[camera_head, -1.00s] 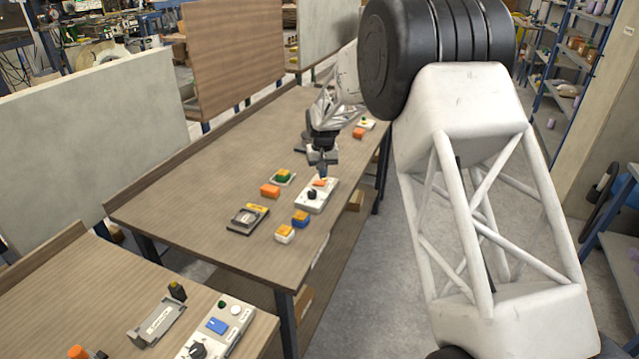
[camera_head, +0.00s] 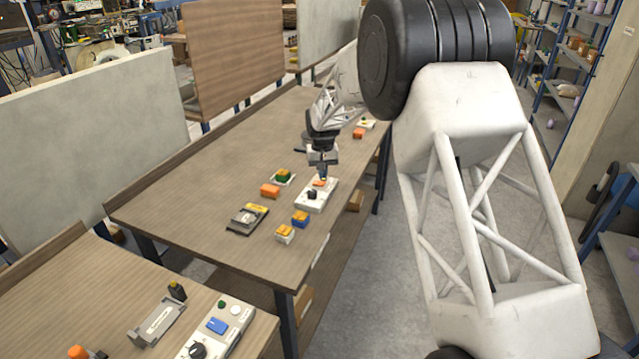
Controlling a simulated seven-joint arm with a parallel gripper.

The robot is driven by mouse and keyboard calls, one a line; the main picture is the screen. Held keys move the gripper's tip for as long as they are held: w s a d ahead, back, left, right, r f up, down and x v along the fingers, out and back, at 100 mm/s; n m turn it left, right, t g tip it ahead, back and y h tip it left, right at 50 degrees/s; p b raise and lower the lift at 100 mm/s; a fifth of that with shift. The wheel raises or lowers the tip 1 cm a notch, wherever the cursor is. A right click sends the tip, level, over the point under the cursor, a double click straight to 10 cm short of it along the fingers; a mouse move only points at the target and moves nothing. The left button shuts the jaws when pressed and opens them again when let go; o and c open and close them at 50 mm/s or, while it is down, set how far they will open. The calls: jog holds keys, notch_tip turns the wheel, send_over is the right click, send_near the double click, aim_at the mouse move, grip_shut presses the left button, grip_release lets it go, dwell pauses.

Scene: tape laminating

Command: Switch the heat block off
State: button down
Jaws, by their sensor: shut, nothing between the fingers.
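A white box (camera_head: 309,203) with a dark knob (camera_head: 312,195) and a small orange part (camera_head: 319,183) on top sits near the right edge of the middle table; it looks like the heat block. My gripper (camera_head: 323,177) points down, shut and empty, over the far end of this box, close to the orange part. I cannot tell whether the fingertips touch it. The switch and its position are too small to read.
An orange block (camera_head: 270,190), a green-topped piece (camera_head: 283,176), a dark tray-like device (camera_head: 247,219) and blue (camera_head: 300,218) and white (camera_head: 284,235) blocks with orange tops lie around the box. The table's left side is clear. A control panel (camera_head: 238,325) stands on the near table.

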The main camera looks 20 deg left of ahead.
aim_at(322, 183)
jog(key=shift+f, duration=1.3)
dwell(1.2)
jog(key=shift+r, duration=0.15)
jog(key=shift+r, duration=3.35)
jog(key=shift+d+r, duration=0.1)
